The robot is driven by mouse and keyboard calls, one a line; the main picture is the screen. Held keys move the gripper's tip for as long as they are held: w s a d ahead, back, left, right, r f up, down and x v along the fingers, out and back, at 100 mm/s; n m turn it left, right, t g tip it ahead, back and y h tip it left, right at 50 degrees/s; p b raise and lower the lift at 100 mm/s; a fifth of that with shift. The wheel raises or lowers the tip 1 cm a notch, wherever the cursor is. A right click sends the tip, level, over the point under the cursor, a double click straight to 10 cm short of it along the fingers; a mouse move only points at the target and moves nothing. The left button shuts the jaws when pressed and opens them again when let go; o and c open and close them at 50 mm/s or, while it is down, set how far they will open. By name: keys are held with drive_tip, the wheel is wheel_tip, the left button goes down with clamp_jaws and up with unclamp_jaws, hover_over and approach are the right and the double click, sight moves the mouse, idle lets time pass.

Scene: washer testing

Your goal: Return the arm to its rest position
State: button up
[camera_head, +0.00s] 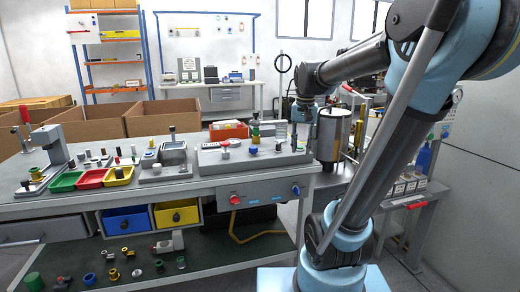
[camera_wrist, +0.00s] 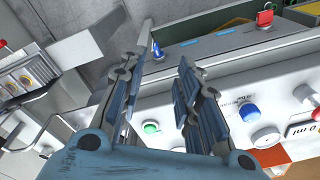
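My arm rises from its pale blue base at the lower right of the head view, arches over and reaches left. My gripper (camera_head: 302,112) hangs down above the right end of the workbench (camera_head: 165,194). In the wrist view my gripper (camera_wrist: 168,42) has its two fingers apart with nothing held between them. Below the fingers lies a white panel with a green button (camera_wrist: 151,128), a blue knob (camera_wrist: 249,112) and a dial (camera_wrist: 265,137). How far the fingertips are from the panel is hard to tell.
A test station (camera_head: 250,160) with knobs sits on the bench near my gripper. A metal cylinder (camera_head: 328,135) stands just right of it. Green (camera_head: 66,181), red and yellow trays lie further left. Cardboard boxes (camera_head: 165,116) stand behind. Open air lies above the bench's left part.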

drive_tip(key=s+d+f+n+t, duration=0.1)
drive_tip(key=s+d+f+n, duration=0.2)
drive_tip(key=s+f, duration=1.4)
drive_tip(key=shift+s+d+f, duration=0.2)
drive_tip(key=shift+s+d, duration=0.2)
drive_tip(key=shift+s, duration=0.1)
drive_tip(key=shift+w+f, duration=0.2)
drive_tip(key=shift+w, duration=0.3)
